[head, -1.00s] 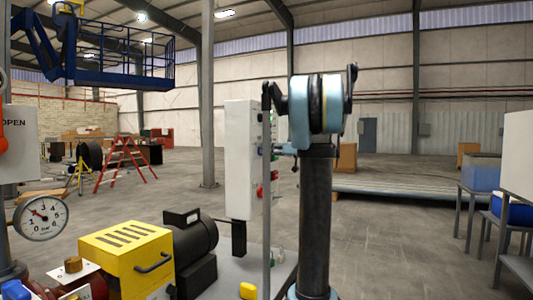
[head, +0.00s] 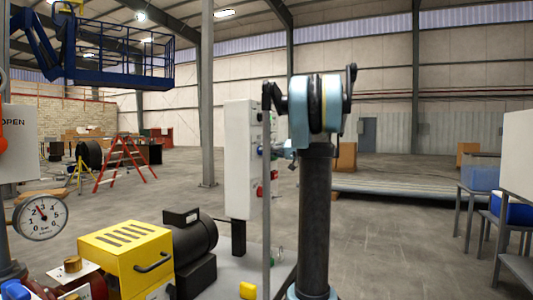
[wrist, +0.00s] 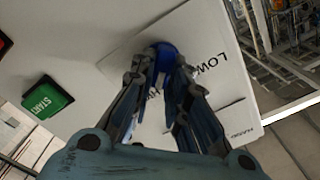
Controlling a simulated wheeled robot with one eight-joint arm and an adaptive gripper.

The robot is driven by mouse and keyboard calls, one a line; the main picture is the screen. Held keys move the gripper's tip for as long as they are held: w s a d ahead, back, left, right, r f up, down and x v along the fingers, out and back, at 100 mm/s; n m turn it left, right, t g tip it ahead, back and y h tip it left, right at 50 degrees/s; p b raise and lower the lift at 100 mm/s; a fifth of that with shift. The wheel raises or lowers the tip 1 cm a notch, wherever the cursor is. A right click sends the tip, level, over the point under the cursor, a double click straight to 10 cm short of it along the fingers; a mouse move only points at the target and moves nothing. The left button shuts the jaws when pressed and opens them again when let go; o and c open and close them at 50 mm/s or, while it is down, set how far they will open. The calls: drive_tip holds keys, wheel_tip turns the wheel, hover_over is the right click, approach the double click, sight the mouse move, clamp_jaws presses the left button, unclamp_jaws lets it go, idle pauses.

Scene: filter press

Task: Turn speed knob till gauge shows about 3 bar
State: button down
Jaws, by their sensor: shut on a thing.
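The blue speed knob (wrist: 166,62) sits on a pale panel plate with a "LOW" label in the wrist view. My gripper (wrist: 163,72) is shut on it, with a finger on each side. In the head view the knob's side of the white control box (head: 238,160) is seen nearly edge-on, and my arm partly covers the view there. The round pressure gauge (head: 40,217) stands at the far left. Its needle points up and slightly left, between 2 and 3 bar, close to the 3.
A green START button (wrist: 47,97) and part of a red button (wrist: 3,42) lie left of the knob on the panel. A yellow pump cover (head: 125,258) and a dark motor (head: 190,235) stand between gauge and control box. Open floor lies behind.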

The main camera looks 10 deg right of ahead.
drive_tip(key=shift+w+r, duration=0.1)
drive_tip(key=shift+w, duration=0.1)
drive_tip(key=c, duration=1.6)
unclamp_jaws()
drive_tip(key=shift+o, duration=0.2)
drive_tip(key=v, duration=1.2)
drive_tip(key=shift+w, duration=0.15)
